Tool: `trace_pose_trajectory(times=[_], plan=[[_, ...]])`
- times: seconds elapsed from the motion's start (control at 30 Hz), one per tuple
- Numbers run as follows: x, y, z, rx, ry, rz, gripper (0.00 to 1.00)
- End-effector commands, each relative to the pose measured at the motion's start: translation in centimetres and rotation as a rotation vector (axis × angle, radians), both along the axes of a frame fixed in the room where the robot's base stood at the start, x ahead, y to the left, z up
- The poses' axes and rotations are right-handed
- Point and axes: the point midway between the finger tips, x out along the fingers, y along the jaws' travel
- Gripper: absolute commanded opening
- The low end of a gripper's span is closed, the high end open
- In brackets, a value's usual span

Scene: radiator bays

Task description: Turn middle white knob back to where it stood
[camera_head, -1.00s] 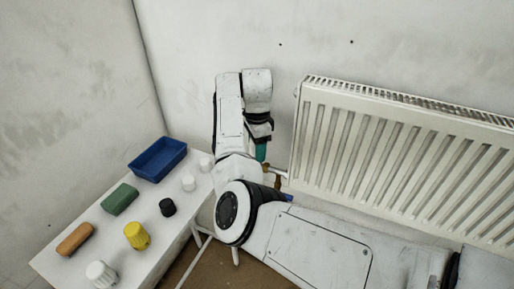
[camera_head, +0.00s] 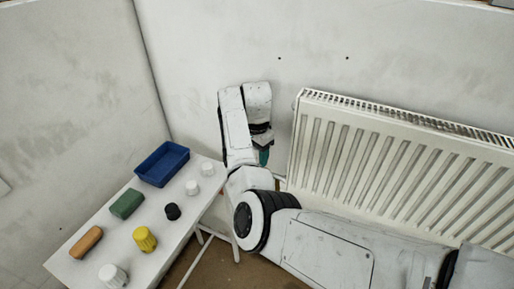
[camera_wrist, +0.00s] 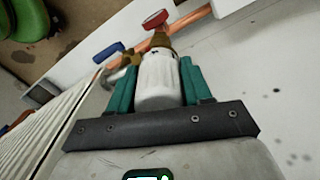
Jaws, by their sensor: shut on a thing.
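A white ribbed knob (camera_wrist: 158,80) sits between the two teal fingers of my gripper (camera_wrist: 160,82) in the wrist view. The fingers touch it from both sides, shut on it. A brass valve fitting (camera_wrist: 160,43) shows just beyond the knob.
A white table (camera_head: 150,215) at left carries a blue tray (camera_head: 162,164), loose white knobs (camera_head: 192,187), a black knob (camera_head: 172,211), a yellow knob (camera_head: 145,239), and green (camera_head: 127,204) and orange (camera_head: 86,242) blocks. A red handwheel (camera_wrist: 155,18) and copper pipe (camera_wrist: 190,20) are close beyond the valve.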

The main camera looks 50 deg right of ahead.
Motion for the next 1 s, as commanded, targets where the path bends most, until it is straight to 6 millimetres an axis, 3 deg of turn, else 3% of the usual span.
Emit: trace_pose_trajectory(times=[1.0], plan=[[-0.01, -0.07, 0.32, 0.0, -0.001, 0.967, 0.19]])
